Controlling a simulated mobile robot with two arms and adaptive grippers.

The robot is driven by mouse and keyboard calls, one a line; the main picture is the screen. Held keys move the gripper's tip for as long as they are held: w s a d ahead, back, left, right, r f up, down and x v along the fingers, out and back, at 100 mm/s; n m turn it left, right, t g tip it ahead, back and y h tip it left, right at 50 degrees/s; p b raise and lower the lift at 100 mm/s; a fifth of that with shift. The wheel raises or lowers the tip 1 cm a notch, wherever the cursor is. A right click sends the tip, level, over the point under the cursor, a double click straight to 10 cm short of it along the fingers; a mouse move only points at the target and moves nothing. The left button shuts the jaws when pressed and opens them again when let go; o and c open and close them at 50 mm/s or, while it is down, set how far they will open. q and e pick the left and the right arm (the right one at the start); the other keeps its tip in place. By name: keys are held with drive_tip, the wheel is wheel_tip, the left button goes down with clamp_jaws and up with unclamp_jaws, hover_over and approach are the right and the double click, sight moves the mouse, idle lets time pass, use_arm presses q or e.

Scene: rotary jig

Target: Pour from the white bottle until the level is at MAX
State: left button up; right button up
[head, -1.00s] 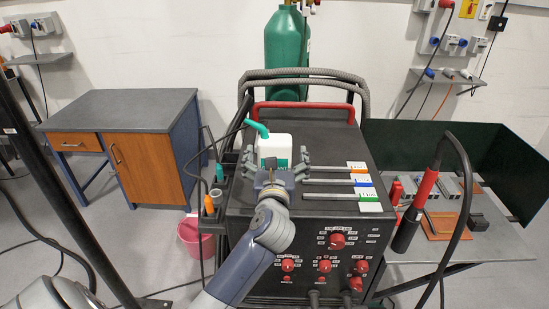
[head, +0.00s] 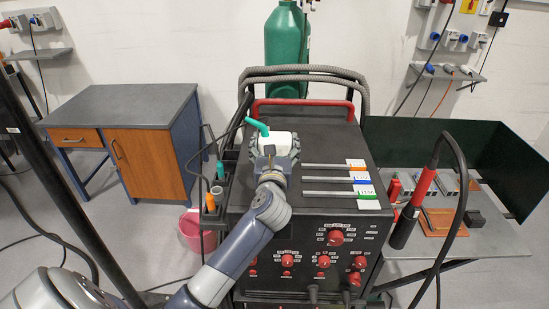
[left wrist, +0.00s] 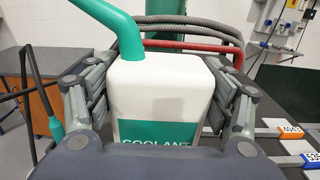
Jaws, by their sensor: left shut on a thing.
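The white bottle (head: 277,138) stands upright on the left part of the black machine's top. It has a teal spout (head: 257,126) that leans to the left. In the left wrist view the bottle (left wrist: 155,85) fills the middle, with a teal label reading COOLANT. My left gripper (head: 274,152) is shut on the bottle, with a finger pressed along each side; both fingers also show in the left wrist view. The bottle's lower part is hidden behind the gripper. I cannot make out a MAX mark or a liquid level. My right gripper is out of view.
The black machine (head: 320,135) has a red handle (head: 303,103) and grey hoses behind it. Tagged flat strips (head: 335,179) lie right of the bottle. A side holder (head: 212,205) carries tools on the left. A black-and-red torch (head: 412,208) hangs at the right.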

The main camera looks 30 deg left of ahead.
sight(273, 137)
use_arm(q)
drive_tip(key=shift+r, duration=0.15)
drive_tip(key=shift+w+r+b, duration=0.1)
drive_tip(key=shift+r+b, duration=0.25)
drive_tip(key=shift+r, duration=1.2)
drive_tip(key=shift+s+a, duration=0.1)
drive_tip(key=shift+s, duration=0.25)
drive_tip(key=s+b, duration=0.1)
drive_tip(key=s, duration=0.2)
drive_tip(key=s+a+b, duration=0.1)
drive_tip(key=s, duration=0.3)
drive_tip(key=s+r, duration=0.1)
drive_tip(key=s, duration=0.3)
drive_tip(key=shift+s+a+b, duration=0.15)
drive_tip(key=shift+s+b, duration=0.05)
drive_tip(key=shift+b, duration=0.2)
drive_tip(key=s+p, duration=0.4)
drive_tip(key=shift+a+r, duration=0.25)
drive_tip(key=shift+r, duration=0.15)
drive_tip(key=shift+f, duration=0.1)
